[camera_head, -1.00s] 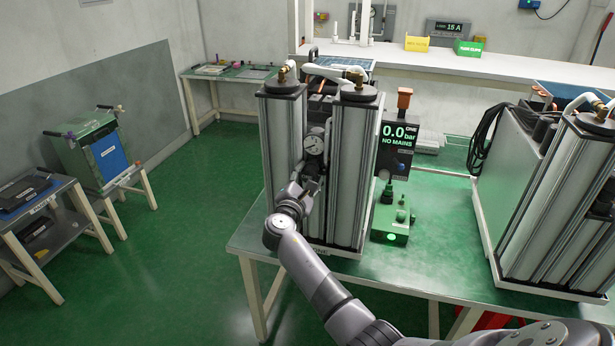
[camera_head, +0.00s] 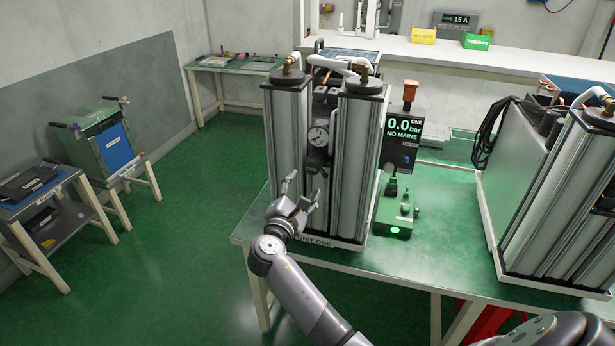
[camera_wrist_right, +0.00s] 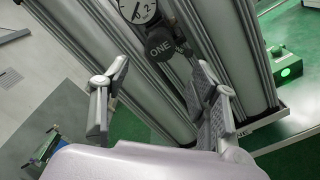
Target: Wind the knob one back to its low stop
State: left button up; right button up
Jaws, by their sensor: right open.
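Knob one, a dark round knob marked ONE (camera_wrist_right: 163,46), sits below a white dial gauge (camera_wrist_right: 138,8) between two silver columns. In the head view the knob (camera_head: 316,161) is a small dark shape under the gauge (camera_head: 318,136) on unit one. My right gripper (camera_head: 301,190) is open and empty, in front of and below the knob, apart from it. In the right wrist view its two fingers (camera_wrist_right: 155,95) stand wide apart, with the knob beyond them. The knob's turn position cannot be read. My left gripper is not in view.
A black display (camera_head: 402,130) reads 0.0 bar, NO MAINS. A green box (camera_head: 396,212) with a lit lamp stands right of the columns on the green table (camera_head: 440,255). A second column unit (camera_head: 550,200) stands at the right.

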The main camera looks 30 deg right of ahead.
jog(key=v, duration=0.2)
jog(key=shift+s+a, duration=0.2)
jog(key=shift+a, duration=0.05)
dwell(0.3)
